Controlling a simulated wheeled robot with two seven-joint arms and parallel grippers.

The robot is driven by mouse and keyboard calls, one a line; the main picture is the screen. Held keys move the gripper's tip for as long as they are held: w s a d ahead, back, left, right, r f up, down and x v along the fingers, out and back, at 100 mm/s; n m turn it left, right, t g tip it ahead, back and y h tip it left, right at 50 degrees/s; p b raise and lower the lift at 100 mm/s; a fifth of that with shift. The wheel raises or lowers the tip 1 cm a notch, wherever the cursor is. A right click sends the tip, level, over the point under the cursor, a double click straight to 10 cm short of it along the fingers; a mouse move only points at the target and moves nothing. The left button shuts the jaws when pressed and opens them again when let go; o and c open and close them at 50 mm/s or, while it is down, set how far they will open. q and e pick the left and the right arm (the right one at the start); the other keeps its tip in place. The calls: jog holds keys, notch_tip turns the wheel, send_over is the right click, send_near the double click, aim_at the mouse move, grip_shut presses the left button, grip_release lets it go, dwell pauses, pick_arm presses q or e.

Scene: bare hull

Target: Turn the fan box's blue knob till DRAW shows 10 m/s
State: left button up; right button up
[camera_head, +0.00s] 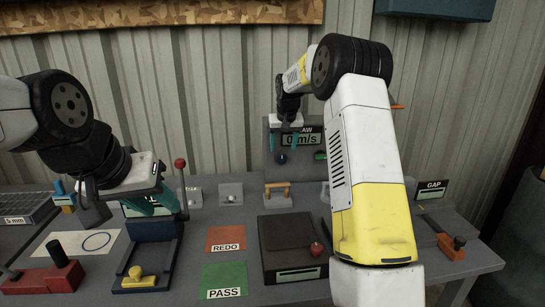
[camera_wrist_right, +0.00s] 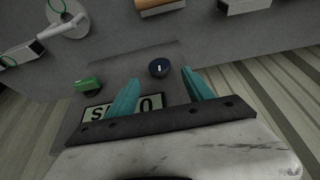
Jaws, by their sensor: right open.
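The fan box (camera_head: 270,172) is a grey upright panel at the back of the bench. Its DRAW display (camera_head: 301,139) reads 0 m/s; part of its label is hidden behind my right gripper. The dark blue knob (camera_head: 282,158) sits below the display. In the right wrist view, the knob (camera_wrist_right: 159,68) shows a pale mark and lies between the lines of the two teal fingers, just beyond their tips. My right gripper (camera_head: 284,148) is open and empty, apart from the knob. My left gripper (camera_head: 163,198) is low at the left, over a blue stand; its finger gap is unclear.
A green button (camera_head: 320,155) is right of the knob. A wooden handle (camera_head: 278,191) stands in front of the box. A black box (camera_head: 288,236) with a red knob, REDO (camera_head: 226,239) and PASS (camera_head: 224,280) pads are nearer. A red-topped lever (camera_head: 181,164) stands beside my left gripper.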

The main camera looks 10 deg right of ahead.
aim_at(282, 155)
jog(key=x, duration=0.6)
grip_shut()
